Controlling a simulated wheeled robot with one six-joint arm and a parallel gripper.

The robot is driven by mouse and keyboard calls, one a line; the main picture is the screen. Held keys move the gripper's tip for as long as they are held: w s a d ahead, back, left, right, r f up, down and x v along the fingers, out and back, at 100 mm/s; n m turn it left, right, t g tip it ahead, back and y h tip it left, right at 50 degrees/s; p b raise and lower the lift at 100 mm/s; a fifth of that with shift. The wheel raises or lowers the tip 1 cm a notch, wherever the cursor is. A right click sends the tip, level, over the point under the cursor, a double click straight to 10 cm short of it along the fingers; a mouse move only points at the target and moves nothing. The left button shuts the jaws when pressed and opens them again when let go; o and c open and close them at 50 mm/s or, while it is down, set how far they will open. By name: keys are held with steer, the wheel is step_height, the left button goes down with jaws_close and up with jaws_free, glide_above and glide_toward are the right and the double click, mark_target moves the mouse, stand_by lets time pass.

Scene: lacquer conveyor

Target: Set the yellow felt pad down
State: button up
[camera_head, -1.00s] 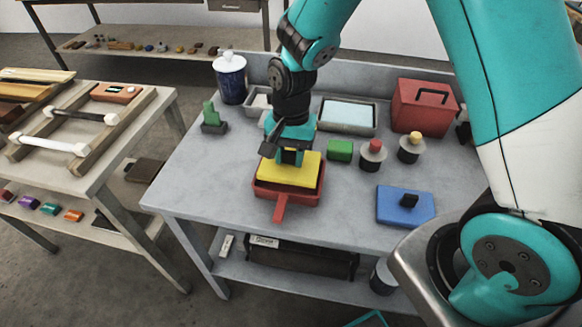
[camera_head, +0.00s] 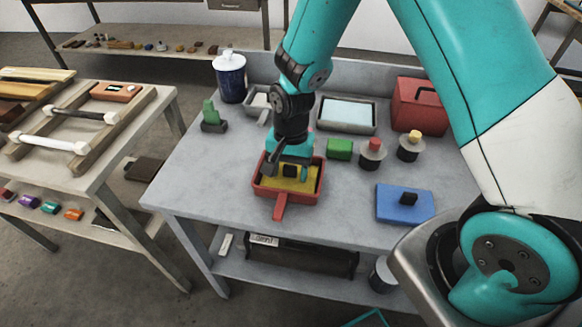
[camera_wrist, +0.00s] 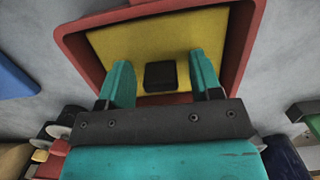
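The yellow felt pad (camera_head: 305,183) with a black knob lies inside the red tray (camera_head: 321,190), below its rim. The tray's red handle points toward the front of the table. In the wrist view the pad (camera_wrist: 125,50) fills most of the tray (camera_wrist: 250,45), and its black knob (camera_wrist: 160,76) stands between my fingers. My gripper (camera_head: 290,171) is over the tray; in the wrist view my gripper (camera_wrist: 163,78) is open, with a gap between each teal finger and the knob. Part of the pad is hidden behind my gripper in the head view.
A green block (camera_head: 340,149), jars with red (camera_head: 373,157) and yellow (camera_head: 410,147) tops, and a blue pad (camera_head: 404,205) stand to the right. Behind are a pale-filled grey tray (camera_head: 347,115) and a red box (camera_head: 416,106). The front left of the table is clear.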

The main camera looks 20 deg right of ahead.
step_height(320, 180, up, 12)
steer(key=w, duration=0.1)
steer(key=s+a+r+n+y, duration=0.1)
steer(key=s+a+r+n, duration=0.1)
steer(key=s+r+n, duration=0.4)
steer(key=s+a+r+n+t+y, duration=0.1)
steer(key=s+r+n, duration=0.5)
steer(key=s, duration=0.7)
steer(key=shift+s+a+r+n+y+b, duration=0.25)
steer(key=shift+a+n+y, duration=0.4)
steer(key=shift+n, duration=0.55)
